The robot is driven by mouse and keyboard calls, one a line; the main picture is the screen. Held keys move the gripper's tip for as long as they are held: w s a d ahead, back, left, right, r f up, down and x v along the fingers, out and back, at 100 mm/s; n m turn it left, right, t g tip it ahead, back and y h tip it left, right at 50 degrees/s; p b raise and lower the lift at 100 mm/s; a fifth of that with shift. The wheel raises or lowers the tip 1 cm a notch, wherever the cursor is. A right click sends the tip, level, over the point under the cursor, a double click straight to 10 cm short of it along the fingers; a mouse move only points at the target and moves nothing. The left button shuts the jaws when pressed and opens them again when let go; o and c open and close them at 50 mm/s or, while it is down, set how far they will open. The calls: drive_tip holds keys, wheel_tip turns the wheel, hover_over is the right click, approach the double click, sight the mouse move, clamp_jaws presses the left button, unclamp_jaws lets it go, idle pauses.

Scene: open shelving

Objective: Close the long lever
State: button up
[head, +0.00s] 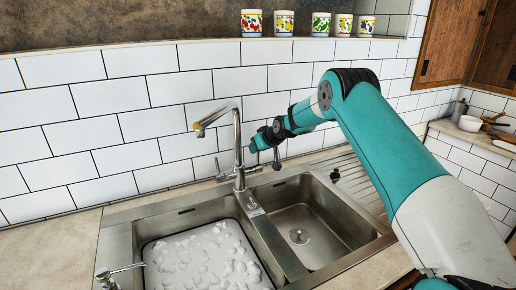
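The tall chrome faucet (238,148) stands upright behind the sink, its spout bent to the left with a brass-coloured tip. A thin lever (219,168) sticks up at the left of its base. A shorter handle (254,169) points right from the base. I cannot tell for certain which of these is the long lever. My gripper (266,156) is just right of the faucet's upright pipe, above the right handle. It appears apart from both levers, though depth is hard to judge. Its fingers are small and dark, so their opening is unclear. I see nothing held.
The double steel sink has a left basin (154,232) full of foamy water and an empty right basin (335,222). A soap dispenser (108,276) stands at the front left. The white tiled wall (92,133) is close behind the faucet. Several patterned cups (284,23) stand on the ledge above.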

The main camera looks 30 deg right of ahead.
drive_tip(key=b+v, duration=0.4)
drive_tip(key=v, duration=1.3)
drive_tip(key=shift+s+b, duration=0.15)
drive_tip(key=shift+b, duration=0.15)
drive_tip(key=shift+r, duration=0.1)
drive_tip(key=s+a+r+n+g+y, duration=0.1)
drive_tip(key=s+a+g, duration=0.1)
drive_tip(key=s+a, duration=0.6)
drive_tip(key=s+a+r+n+g+y, duration=0.1)
drive_tip(key=s+a+r+g, duration=0.1)
drive_tip(key=s+a, duration=0.65)
drive_tip(key=s+a+f+n+g, duration=0.1)
drive_tip(key=s+a, duration=0.3)
drive_tip(key=s, duration=0.8)
drive_tip(key=s+a+f+n+g, duration=0.1)
drive_tip(key=s+a+g, duration=0.3)
drive_tip(key=s, duration=0.7)
drive_tip(key=shift+s+a+f+n, duration=0.4)
drive_tip(key=shift+a+n, duration=0.05)
drive_tip(key=shift+n, duration=0.05)
